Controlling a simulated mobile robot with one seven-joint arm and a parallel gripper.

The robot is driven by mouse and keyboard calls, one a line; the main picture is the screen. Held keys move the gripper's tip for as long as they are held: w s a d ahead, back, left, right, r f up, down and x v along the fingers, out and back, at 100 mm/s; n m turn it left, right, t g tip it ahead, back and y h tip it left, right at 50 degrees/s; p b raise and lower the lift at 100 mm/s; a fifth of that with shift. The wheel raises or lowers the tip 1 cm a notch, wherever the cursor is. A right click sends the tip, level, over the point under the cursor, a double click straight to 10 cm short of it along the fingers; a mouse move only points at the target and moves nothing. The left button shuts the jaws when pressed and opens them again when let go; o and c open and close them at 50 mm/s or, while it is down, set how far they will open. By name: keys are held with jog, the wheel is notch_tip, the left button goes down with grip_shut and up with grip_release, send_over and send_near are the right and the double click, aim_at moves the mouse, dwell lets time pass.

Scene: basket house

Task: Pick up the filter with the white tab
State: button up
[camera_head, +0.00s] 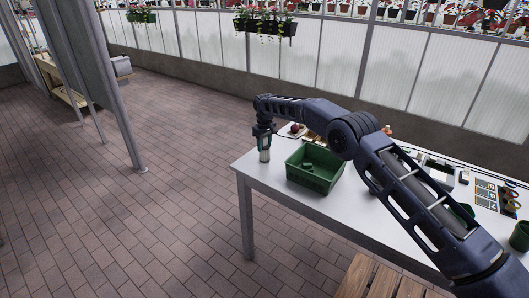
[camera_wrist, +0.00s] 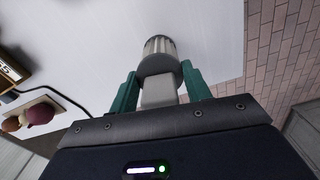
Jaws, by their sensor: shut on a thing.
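The filter (camera_wrist: 158,48) shows in the wrist view as a grey cylinder with a ribbed pale end. Its pale, blocky tab (camera_wrist: 159,92) lies between the two green fingers of my gripper (camera_wrist: 160,86). My gripper is shut on the filter. In the head view my gripper (camera_head: 264,138) points down near the far left corner of the white table (camera_head: 266,180). The filter (camera_head: 264,155) hangs upright below it. I cannot tell whether its lower end touches the table.
A green crate (camera_head: 313,181) with green items inside stands right of my gripper. A board with dark red knobs (camera_wrist: 38,114) lies left in the wrist view. A wooden slatted bench (camera_head: 375,277) is at the front. Brick floor is clear left of the table.

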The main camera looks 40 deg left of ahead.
jog(key=shift+r, duration=0.1)
notch_tip(320, 180, up, 20)
dwell(0.5)
